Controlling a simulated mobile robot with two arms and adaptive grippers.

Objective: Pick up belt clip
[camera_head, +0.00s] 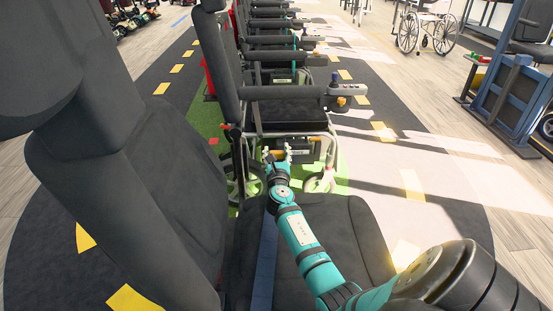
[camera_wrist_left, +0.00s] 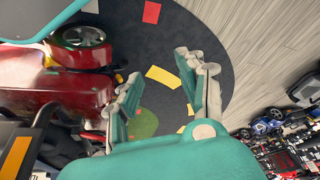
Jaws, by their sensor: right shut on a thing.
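A blue strap (camera_head: 265,262) lies along the near seat. I cannot tell whether it joins the held piece. In the left wrist view my left gripper (camera_wrist_left: 163,78) is open and empty, over the dark floor. My left gripper does not show in the head view.
The near chair's tall backrest (camera_head: 120,190) fills the left. A row of similar chairs (camera_head: 285,105) stands ahead, close past my right gripper. A blue frame (camera_head: 515,100) and a wheelchair (camera_head: 428,30) stand right. A red scooter body (camera_wrist_left: 75,95) is beside my left gripper.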

